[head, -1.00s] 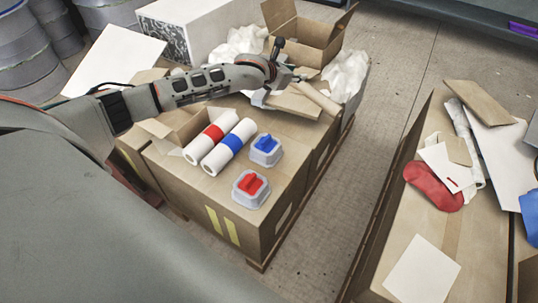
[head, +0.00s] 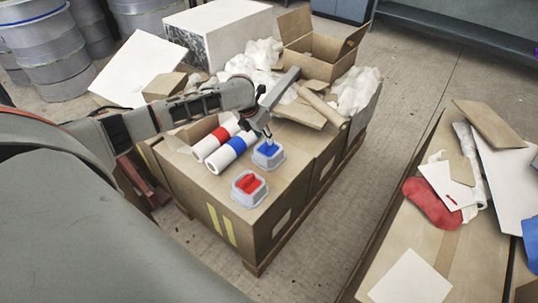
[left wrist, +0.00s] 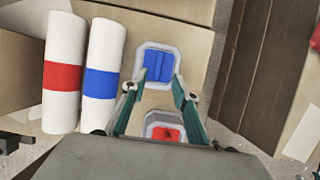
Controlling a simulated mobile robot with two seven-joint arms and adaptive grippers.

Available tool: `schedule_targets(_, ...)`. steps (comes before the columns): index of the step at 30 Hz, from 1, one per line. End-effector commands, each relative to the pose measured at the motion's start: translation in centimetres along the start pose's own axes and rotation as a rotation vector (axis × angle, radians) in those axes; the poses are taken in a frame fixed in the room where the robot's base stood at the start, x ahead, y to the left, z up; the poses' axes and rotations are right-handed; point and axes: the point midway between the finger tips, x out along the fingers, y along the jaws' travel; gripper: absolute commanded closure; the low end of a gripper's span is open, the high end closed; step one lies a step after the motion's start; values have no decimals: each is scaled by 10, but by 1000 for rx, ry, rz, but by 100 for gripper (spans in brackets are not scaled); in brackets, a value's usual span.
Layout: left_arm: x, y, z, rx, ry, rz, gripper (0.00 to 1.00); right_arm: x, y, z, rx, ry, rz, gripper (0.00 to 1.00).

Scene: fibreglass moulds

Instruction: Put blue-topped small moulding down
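The blue-topped small moulding (head: 268,155) is a grey square base with a blue block on top. It sits upright on the cardboard box (head: 215,190), behind the red-topped moulding (head: 249,189). My left gripper (head: 269,141) points down just over the blue top. In the left wrist view its teal fingertips (left wrist: 159,82) are spread, one at each side of the near part of the blue block (left wrist: 158,64). I cannot tell whether they touch it. The red-topped moulding shows farther down between the fingers (left wrist: 165,133). My right gripper is out of view.
Two white rolls with a red band (head: 212,140) and a blue band (head: 232,146) lie left of the moulding. An open carton (head: 310,62) and crumpled white wrap (head: 357,90) are behind. A second box (head: 440,245) holding scraps and a red piece (head: 432,203) stands right, across a floor gap.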

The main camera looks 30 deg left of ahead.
Motion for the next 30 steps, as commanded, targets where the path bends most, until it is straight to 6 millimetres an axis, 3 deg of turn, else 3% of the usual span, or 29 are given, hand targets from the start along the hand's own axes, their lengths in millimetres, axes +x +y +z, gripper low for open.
schedule_targets(10, 48, 3, 1, -1, 2, -2, 71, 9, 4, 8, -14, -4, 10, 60)
schedule_targets(20, 52, 4, 4, 1, -3, 1, 71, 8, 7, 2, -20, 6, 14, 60)
schedule_targets(24, 52, 4, 4, 1, -3, 1, 100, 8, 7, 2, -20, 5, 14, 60)
schedule_targets(30, 52, 4, 5, 0, -4, 1, 100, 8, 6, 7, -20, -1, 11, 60)
